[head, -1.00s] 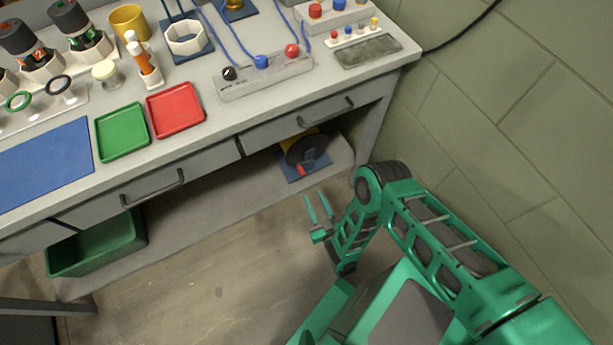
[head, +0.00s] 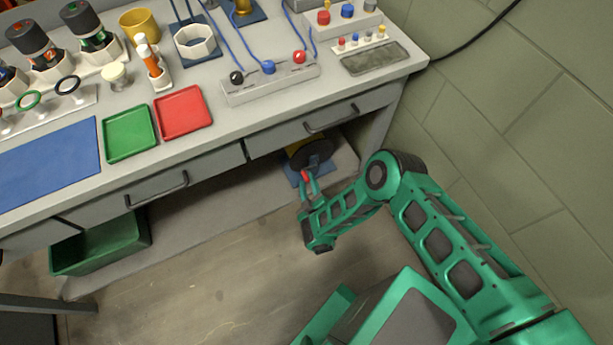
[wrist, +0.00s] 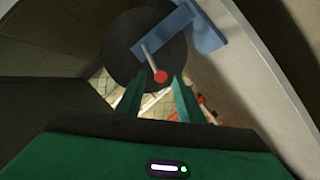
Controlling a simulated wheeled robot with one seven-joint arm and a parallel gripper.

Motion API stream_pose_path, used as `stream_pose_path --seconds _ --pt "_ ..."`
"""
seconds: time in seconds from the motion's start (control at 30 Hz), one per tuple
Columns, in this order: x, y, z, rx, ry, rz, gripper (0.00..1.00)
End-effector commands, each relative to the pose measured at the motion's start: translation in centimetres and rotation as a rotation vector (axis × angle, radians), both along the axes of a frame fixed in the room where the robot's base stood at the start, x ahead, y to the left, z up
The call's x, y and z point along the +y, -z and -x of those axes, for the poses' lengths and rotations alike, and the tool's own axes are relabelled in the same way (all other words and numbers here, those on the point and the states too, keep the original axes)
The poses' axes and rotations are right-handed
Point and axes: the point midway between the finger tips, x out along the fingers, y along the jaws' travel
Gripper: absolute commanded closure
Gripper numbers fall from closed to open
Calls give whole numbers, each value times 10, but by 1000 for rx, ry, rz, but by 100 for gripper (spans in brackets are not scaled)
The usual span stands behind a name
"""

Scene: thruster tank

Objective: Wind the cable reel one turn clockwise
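The cable reel (head: 314,153) stands on the low shelf under the bench. It has a dark round disc, a yellow part and a blue stand; the dark disc also shows in the wrist view (wrist: 125,50). A crank with a red knob (wrist: 161,76) sticks out from the disc; the knob also shows in the head view (head: 306,176). My gripper (wrist: 156,82) is open, with one green finger on each side below the knob. In the head view my gripper (head: 308,186) is right at the knob. I cannot tell whether the fingers touch it.
The drawer front (head: 330,118) and bench top overhang the reel closely. A bench leg (head: 382,125) and the wall stand to the right. A green bin (head: 105,245) is under the bench at left. The floor in front is clear.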

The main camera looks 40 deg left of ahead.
Motion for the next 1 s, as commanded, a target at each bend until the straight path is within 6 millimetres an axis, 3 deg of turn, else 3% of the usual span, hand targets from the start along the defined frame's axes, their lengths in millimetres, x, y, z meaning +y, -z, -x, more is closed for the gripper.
stream_pose_path --seconds 0.3,0.67,0.8,1.0 --pt "28 10 -20 0 -2 -1 66" --pt "31 11 -23 2 -1 -1 66" --pt "31 11 -23 2 -1 -1 99" --pt "31 11 -22 4 -2 -1 100"
